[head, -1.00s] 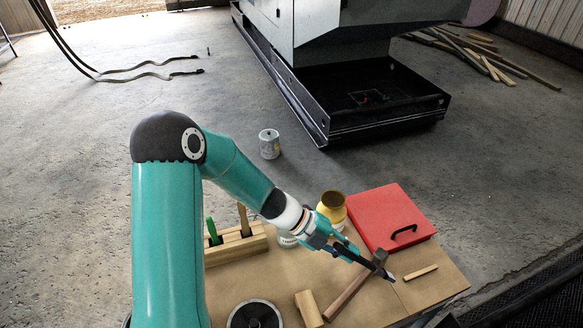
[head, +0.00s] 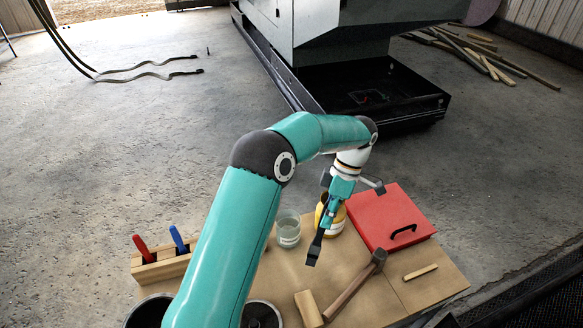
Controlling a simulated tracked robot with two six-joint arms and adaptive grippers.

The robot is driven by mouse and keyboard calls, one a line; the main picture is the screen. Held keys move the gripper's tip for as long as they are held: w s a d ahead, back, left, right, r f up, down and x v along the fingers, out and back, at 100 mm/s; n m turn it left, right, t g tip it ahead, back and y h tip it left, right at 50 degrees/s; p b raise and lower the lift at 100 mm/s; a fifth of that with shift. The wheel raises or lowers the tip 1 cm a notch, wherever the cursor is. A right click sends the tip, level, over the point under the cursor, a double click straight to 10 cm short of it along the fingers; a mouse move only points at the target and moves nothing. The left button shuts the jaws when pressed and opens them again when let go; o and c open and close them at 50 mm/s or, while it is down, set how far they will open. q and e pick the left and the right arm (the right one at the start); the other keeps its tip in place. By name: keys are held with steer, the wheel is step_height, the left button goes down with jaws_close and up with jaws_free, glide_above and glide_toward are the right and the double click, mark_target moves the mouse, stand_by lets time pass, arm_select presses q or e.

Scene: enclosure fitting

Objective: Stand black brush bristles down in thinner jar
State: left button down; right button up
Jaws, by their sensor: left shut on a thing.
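My left gripper (head: 331,207) is shut on the black brush (head: 316,245). The brush hangs steeply, slightly tilted, with its wide bristle end lowest, to the right of the thinner jar. The thinner jar (head: 288,232) is a clear glass jar with a pale label and stands open on the table, left of the gripper. The brush is outside the jar; its exact height above the table is hard to tell. My gripper covers part of the brush's upper end. My right gripper is not in view.
A red case (head: 392,214), hammer (head: 357,287), wood block (head: 308,308) and wooden stick (head: 420,272) lie to the right and front. A wooden rack (head: 160,268) with red and blue handles is at left, partly behind my arm.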

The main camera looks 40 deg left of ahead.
arm_select(q)
steer(key=w+a+r+m+t, duration=0.1)
steer(key=a+r+m+t, duration=0.15)
steer(key=a+m, duration=0.45)
steer(key=w+a+r+m+t, duration=0.1)
steer(key=a+r+m+t, duration=0.15)
steer(key=a+m, duration=0.45)
step_height(320, 180, down, 14)
steer(key=a+n+b, duration=0.1)
steer(key=a+b, duration=0.1)
steer(key=b, duration=0.8)
steer(key=shift+w+n+y, duration=0.15)
steer(key=shift+n+y, duration=0.25)
steer(key=shift+r, duration=0.1)
steer(key=c, duration=1.1)
jaws_free()
steer(key=shift+d, duration=0.1)
